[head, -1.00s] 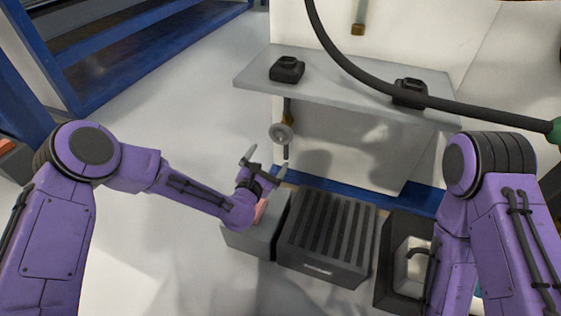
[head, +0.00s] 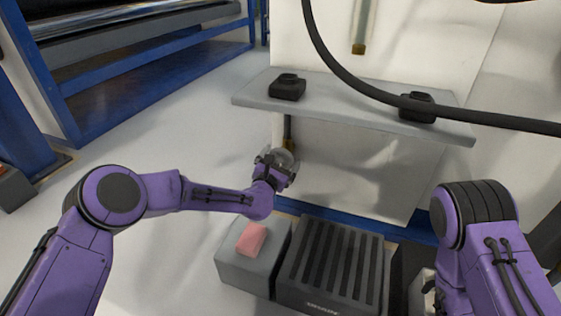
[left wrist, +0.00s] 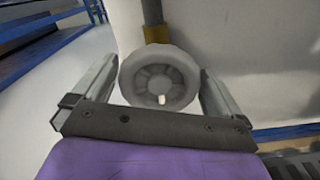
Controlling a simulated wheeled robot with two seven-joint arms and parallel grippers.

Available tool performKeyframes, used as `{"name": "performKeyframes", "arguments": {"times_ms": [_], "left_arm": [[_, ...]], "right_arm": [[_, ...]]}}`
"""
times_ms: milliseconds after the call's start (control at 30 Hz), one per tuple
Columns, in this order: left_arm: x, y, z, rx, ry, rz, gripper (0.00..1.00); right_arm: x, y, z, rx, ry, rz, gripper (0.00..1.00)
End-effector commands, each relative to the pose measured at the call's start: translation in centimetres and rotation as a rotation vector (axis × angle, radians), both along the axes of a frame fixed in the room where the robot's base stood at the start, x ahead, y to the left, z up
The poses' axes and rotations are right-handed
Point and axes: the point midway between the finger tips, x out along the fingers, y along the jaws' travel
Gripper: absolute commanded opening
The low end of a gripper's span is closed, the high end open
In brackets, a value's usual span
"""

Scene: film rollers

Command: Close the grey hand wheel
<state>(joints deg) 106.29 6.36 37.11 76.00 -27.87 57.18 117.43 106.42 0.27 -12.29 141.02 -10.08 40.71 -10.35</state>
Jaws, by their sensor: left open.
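The grey hand wheel (left wrist: 160,78) is on a vertical pipe with a brass-coloured fitting (left wrist: 157,34), below the shelf. It shows in the left wrist view between the two fingers of my left gripper (left wrist: 160,85). The fingers are open, one on each side of the wheel; I cannot tell whether they touch its rim. In the head view my left gripper (head: 275,160) is at the wheel (head: 285,158) and partly covers it. My right arm (head: 478,240) is at the lower right; its gripper is not clearly visible.
A grey shelf (head: 350,108) with two black devices is above the wheel. Below stand a grey box (head: 240,268) with a pink block (head: 252,238) on it and a dark slatted box (head: 335,260). A black hose (head: 345,62) hangs across the top right.

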Motion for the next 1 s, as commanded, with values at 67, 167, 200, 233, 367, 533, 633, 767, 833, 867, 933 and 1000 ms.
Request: {"name": "performKeyframes", "arguments": {"times_ms": [67, 167, 200, 233, 367, 533, 633, 767, 833, 867, 933, 1000], "left_arm": [[0.0, 0.0, 0.0, 0.000, 0.000, 0.000, 0.90], [0.0, 0.0, 0.0, 0.001, 0.000, 0.000, 0.59], [0.0, 0.0, 0.0, 0.001, 0.000, 0.000, 0.59], [0.0, 0.0, 0.0, 0.001, 0.000, 0.000, 0.59], [-0.1, 0.0, 0.1, 0.064, -0.020, -0.001, 0.59], [-0.1, 0.0, 0.0, 0.216, -0.069, 0.000, 0.59], [-0.1, 0.0, -0.1, 0.241, -0.077, 0.000, 0.59], [-0.1, 0.0, -0.1, 0.240, -0.077, 0.000, 0.59], [-0.1, 0.0, -0.1, 0.239, -0.076, 0.001, 0.59], [-0.1, 0.0, -0.1, 0.239, -0.076, 0.001, 0.99], [-0.1, 0.0, -0.1, 0.239, -0.077, 0.000, 1.00], [-0.1, 0.0, -0.1, 0.238, -0.076, 0.000, 1.00]], "right_arm": [[0.0, 0.0, 0.0, 0.000, 0.001, 0.000, 0.43], [0.0, 0.0, 0.0, 0.000, 0.001, 0.000, 0.43], [0.0, 0.0, 0.0, 0.000, 0.001, 0.000, 0.43], [0.0, 0.0, 0.0, 0.000, 0.001, 0.000, 0.43], [-0.3, 0.3, 0.5, 0.008, 0.018, -0.004, 0.43], [-1.2, 1.0, 1.2, 0.031, 0.065, -0.011, 0.43], [-1.3, 1.1, 1.2, 0.034, 0.072, -0.012, 0.43], [-1.3, 1.0, 1.1, 0.033, 0.072, -0.012, 0.43], [-1.3, 1.0, 1.1, 0.033, 0.071, -0.013, 0.43], [-1.3, 1.0, 1.1, 0.033, 0.071, -0.013, 0.43], [-1.3, 1.0, 1.1, 0.033, 0.071, -0.013, 0.43], [-1.3, 1.0, 1.1, 0.033, 0.071, -0.013, 0.43]]}}
